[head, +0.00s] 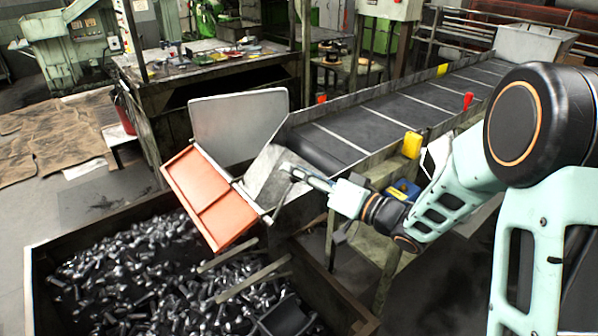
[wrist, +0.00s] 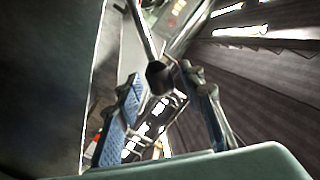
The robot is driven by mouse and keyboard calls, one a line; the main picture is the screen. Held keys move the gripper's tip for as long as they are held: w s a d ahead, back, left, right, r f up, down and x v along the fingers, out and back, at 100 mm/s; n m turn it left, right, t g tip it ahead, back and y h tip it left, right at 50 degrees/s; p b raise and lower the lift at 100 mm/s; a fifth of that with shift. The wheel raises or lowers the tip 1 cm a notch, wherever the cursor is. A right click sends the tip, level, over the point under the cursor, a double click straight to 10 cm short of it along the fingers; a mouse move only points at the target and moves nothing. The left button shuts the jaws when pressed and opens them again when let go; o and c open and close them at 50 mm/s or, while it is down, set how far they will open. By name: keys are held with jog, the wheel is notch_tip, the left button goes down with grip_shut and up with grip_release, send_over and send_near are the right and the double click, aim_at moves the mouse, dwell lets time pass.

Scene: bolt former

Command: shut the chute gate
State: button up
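The orange chute gate (head: 210,196) is a flat panel at the lower end of the metal chute (head: 268,178), tilted out over the bin. My gripper (head: 288,170) is at the chute's near side, to the right of the gate. In the wrist view its two blue-padded fingers (wrist: 160,92) stand apart. A dark round knob (wrist: 158,74) on a thin rod (wrist: 140,28) shows between the fingertips, close to the right finger; I cannot tell whether it touches. A thin rod (head: 279,205) also shows below the gripper in the head view.
A bin (head: 40,262) full of metal bolts lies below the gate. The conveyor (head: 400,110) runs up to the right, with yellow (head: 412,145) and red (head: 468,101) fittings on its near rail. An upright grey plate (head: 237,125) stands behind the chute.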

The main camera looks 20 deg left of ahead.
grip_shut()
jog(key=shift+s+a+r, duration=0.1)
dwell(0.4)
